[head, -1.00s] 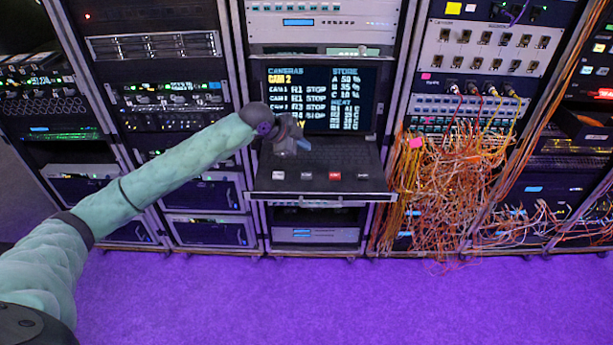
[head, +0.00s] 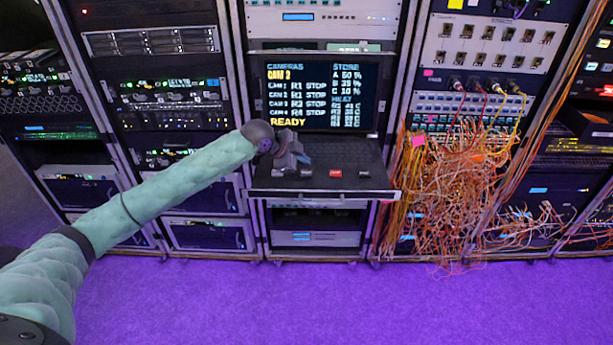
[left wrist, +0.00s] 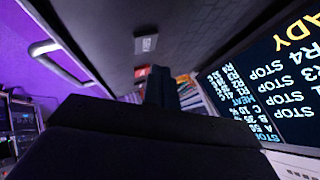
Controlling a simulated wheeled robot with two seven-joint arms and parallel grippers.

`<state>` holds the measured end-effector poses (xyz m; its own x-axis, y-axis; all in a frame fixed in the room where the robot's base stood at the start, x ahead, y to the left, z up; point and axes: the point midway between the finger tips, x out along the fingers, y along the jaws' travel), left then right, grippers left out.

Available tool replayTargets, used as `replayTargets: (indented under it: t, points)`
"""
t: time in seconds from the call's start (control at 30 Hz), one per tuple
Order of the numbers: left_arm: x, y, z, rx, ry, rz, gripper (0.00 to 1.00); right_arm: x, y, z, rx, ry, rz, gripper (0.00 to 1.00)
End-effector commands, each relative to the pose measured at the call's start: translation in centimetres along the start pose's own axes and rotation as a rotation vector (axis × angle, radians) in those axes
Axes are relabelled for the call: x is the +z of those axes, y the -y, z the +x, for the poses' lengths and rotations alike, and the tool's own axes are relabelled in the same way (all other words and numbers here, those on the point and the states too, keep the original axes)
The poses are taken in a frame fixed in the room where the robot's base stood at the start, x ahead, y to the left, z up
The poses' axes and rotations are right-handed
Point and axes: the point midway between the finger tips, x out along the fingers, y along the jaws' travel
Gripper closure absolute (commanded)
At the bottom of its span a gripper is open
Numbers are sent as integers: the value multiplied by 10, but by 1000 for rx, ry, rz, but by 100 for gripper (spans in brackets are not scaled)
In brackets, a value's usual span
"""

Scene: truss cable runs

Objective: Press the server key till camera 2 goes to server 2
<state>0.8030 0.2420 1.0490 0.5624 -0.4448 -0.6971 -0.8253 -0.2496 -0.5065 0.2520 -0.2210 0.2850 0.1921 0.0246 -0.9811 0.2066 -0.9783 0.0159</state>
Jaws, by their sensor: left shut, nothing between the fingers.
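The screen (head: 318,95) in the middle rack reads CAM 2 in yellow under CAMERAS. My left gripper (head: 302,162) is shut and empty, just above the shelf near the grey key. My right gripper is out of view.
Loose orange and yellow cables (head: 450,190) hang in a tangle right of the shelf. The shelf's front edge (head: 325,194) juts out with a handle. Racks stand on both sides. The purple floor (head: 330,300) in front is clear.

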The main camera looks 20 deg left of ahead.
Motion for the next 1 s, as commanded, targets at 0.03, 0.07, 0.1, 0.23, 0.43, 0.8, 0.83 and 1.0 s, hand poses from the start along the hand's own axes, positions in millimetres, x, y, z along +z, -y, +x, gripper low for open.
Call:
replayTargets:
  t: [0.03, 0.07, 0.1, 0.23, 0.43, 0.8, 0.83, 1.0]
  points:
    - [3, -2, 3, 0, 0, 0, 100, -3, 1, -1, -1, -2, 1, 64]
    - [4, -3, 5, 0, 1, 0, 100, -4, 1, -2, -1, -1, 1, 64]
    - [4, -4, 6, 1, 1, 0, 100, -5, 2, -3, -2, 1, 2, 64]
    - [6, -6, 9, 0, 0, 0, 100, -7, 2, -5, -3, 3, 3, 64]
    - [7, -7, 10, 0, 0, 0, 100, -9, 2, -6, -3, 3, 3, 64]
    - [7, -6, 10, -1, 0, 0, 100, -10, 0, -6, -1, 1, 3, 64]
    - [7, -6, 10, -1, 0, 0, 100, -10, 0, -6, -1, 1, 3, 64]
    - [7, -6, 10, -1, 0, 0, 100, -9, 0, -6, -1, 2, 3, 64]
